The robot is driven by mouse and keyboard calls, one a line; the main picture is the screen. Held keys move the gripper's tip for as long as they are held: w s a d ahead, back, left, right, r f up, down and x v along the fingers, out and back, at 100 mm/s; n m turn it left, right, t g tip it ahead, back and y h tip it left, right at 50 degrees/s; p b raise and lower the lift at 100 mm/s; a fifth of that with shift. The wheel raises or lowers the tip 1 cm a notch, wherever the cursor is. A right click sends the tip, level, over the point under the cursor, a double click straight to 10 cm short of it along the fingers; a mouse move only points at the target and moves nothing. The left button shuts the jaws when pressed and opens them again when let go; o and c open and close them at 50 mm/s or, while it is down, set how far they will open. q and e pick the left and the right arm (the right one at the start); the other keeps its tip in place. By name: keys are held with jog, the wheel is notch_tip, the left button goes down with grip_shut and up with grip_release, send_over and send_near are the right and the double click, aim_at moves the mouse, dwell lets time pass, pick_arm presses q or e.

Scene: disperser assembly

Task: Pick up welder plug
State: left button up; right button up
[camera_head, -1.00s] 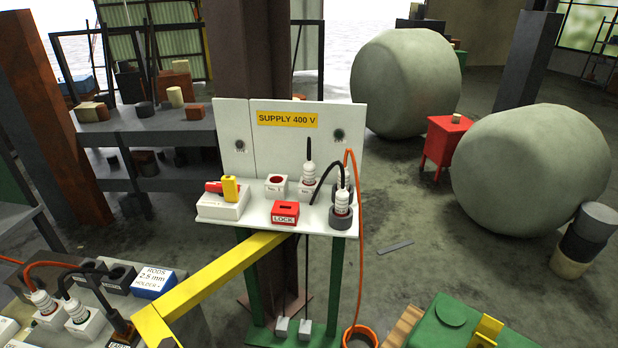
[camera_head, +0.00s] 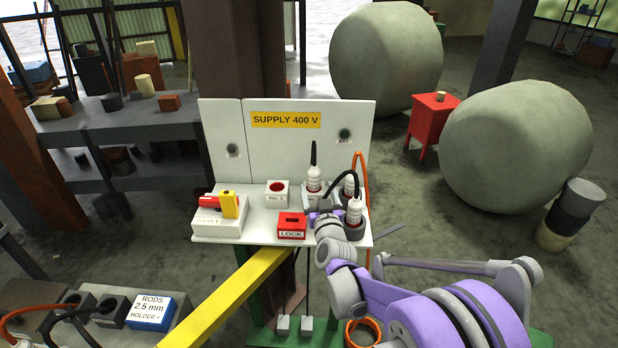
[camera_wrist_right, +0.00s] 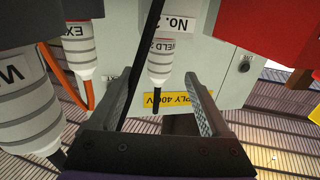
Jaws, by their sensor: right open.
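Several white ribbed plugs stand upright at the right of the white supply shelf (camera_head: 258,222). They are a back-left plug with a black cable (camera_head: 314,179), one behind with an orange cable (camera_head: 350,185), and a front-right plug (camera_head: 354,211). My right gripper (camera_head: 322,206) is among them, open, its fingers partly hidden in the head view. In the right wrist view, a plug labelled "ELD 2" (camera_wrist_right: 162,60) shows between the open fingers (camera_wrist_right: 158,88), not gripped. A larger plug marked "W" (camera_wrist_right: 28,105) and an "EX" plug (camera_wrist_right: 80,50) are to its left. My left gripper is out of view.
A red LOCK box (camera_head: 291,226), an empty No. 1 socket (camera_head: 277,194) and a red-yellow switch (camera_head: 229,205) share the shelf. The panel (camera_head: 290,150) rises behind. A yellow bar (camera_head: 235,300) crosses below. A blue rods box (camera_head: 151,313) is lower left.

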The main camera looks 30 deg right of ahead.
aim_at(315, 180)
jog(key=x, duration=0.3)
jog(key=shift+w+d+r+p, duration=0.1)
jog(key=shift+w+d+p, duration=0.15)
jog(key=shift+p, duration=0.1)
jog(key=shift+w, duration=0.3)
jog(key=p+x, duration=0.1)
jog(key=x, duration=0.4)
jog(key=shift+w+d, duration=0.1)
jog(key=shift+w, duration=0.2)
jog(key=shift+s, duration=0.15)
jog(key=shift+c, duration=0.8)
grip_shut()
